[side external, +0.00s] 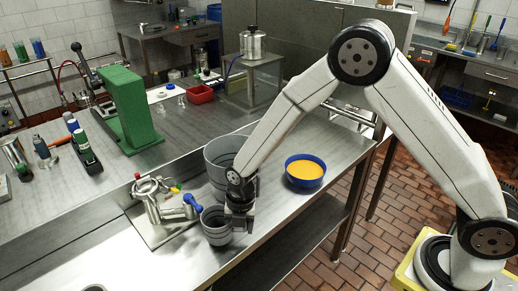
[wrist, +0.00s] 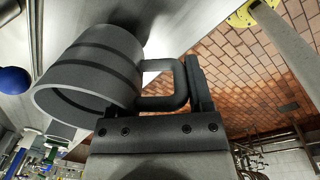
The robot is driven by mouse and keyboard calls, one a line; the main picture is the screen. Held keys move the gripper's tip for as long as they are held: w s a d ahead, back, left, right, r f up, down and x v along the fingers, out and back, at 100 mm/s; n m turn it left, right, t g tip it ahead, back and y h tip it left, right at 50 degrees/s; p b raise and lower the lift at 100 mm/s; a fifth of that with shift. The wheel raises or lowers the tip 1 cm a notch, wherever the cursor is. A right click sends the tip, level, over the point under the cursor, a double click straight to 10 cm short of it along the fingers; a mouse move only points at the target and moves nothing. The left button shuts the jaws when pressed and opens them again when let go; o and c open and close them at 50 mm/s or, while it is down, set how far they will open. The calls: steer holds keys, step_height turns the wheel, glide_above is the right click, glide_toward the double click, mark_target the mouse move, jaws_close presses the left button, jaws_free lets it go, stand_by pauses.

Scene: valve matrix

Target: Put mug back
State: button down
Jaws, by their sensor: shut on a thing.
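The grey mug (side external: 214,226) with darker bands is at the front edge of the steel counter, beside the valve assembly (side external: 152,195). In the side view I cannot tell whether its base touches the counter. My gripper (side external: 240,216) is to the right of the mug and shut on its handle. In the wrist view the mug (wrist: 92,70) lies left of the jaws, its open rim facing lower left. Its handle (wrist: 168,92) reaches to the finger of my gripper (wrist: 196,85). The other finger is mostly hidden.
A large grey banded container (side external: 218,158) stands just behind the mug. A blue bowl (side external: 305,181) with orange contents sits to the right near the counter's edge. The valve assembly has a blue handle (side external: 192,202). A green press (side external: 125,110) stands farther back. Open counter lies in the middle.

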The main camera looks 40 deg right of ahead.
steer(key=shift+f, duration=0.8)
steer(key=shift+f, duration=0.1)
jaws_free()
steer(key=shift+s+d+r, duration=0.1)
steer(key=shift+d+r, duration=0.1)
steer(key=shift+r, duration=2.85)
steer(key=shift+s+d+r, duration=0.1)
steer(key=shift+d+r, duration=0.05)
steer(key=shift+r, duration=2.9)
